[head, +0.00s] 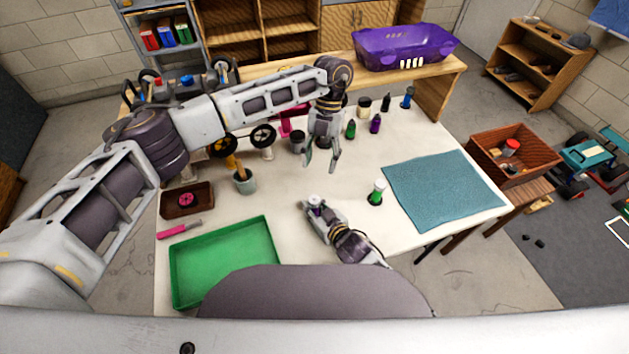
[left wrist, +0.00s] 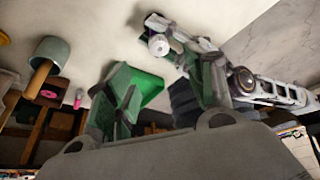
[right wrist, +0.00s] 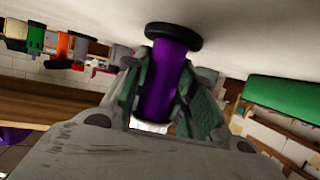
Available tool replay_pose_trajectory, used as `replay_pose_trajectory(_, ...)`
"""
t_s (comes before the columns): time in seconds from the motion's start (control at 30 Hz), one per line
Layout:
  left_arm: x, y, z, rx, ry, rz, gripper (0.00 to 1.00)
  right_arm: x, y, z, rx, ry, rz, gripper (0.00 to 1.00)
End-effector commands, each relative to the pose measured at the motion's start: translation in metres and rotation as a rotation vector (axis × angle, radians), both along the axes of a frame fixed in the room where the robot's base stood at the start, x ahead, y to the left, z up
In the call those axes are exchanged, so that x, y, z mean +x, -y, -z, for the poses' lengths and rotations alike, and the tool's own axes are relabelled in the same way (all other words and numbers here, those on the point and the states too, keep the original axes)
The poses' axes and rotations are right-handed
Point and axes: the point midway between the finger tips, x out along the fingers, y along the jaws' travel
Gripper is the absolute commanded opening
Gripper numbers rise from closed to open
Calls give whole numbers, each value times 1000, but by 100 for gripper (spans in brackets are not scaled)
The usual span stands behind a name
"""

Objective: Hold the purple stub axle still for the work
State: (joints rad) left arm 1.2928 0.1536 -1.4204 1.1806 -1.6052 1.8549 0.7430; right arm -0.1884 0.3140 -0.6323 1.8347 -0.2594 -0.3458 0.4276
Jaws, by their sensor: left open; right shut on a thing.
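The purple stub axle (right wrist: 165,88) is a purple cylinder with a black disc base and a white end. In the right wrist view it sits between the two fingers of my right gripper (head: 312,207), which is shut on it. Its base appears to rest on the white table. In the head view mostly its pale top (head: 315,201) shows, with the gripper around it. My left gripper (head: 321,166) is open and empty, pointing down above the table, behind the axle. The left wrist view shows its spread fingers and the right gripper with the axle top (left wrist: 159,45).
A teal mat (head: 445,190) lies right, a green tray (head: 225,262) front left. Several small bottles and a purple car body shell (head: 405,46) are at the back.

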Motion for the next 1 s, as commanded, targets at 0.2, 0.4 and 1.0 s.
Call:
replay_pose_trajectory(0.2, -5, -3, 5, -4, 10, -108, 54, 0, 0, 0, 0, 0, 0, 1)
replay_pose_trajectory(0.4, -11, -6, 10, -9, 24, -263, 54, 0, 0, 0, 0, 0, 0, 1)
replay_pose_trajectory(1.0, -23, -24, 14, -13, 42, -777, 54, 0, 0, 0, 0, 0, 0, 1)
